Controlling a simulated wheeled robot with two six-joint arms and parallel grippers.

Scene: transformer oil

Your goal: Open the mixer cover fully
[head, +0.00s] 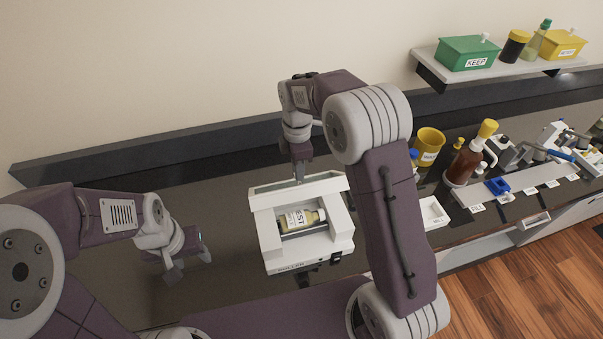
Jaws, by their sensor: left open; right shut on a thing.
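The white roller mixer (309,258) stands on the dark bench in the middle of the head view. A bottle with a pale label (301,219) lies on its side in its open well. The mixer cover (325,185) shows as a pale framed panel raised along the back of the well; its exact angle is hard to tell. My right gripper (299,178) reaches down from above and is shut on the cover at its upper edge, its fingertips partly hidden. My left gripper (188,266) is open and empty, left of the mixer and apart from it.
Right of the mixer are a white tray (433,213), a yellow cup (429,146), a brown pump bottle (466,162) and a blue holder (497,186). A wall shelf holds a green KEEP box (467,52) and a yellow box (561,46). The bench left of the mixer is clear.

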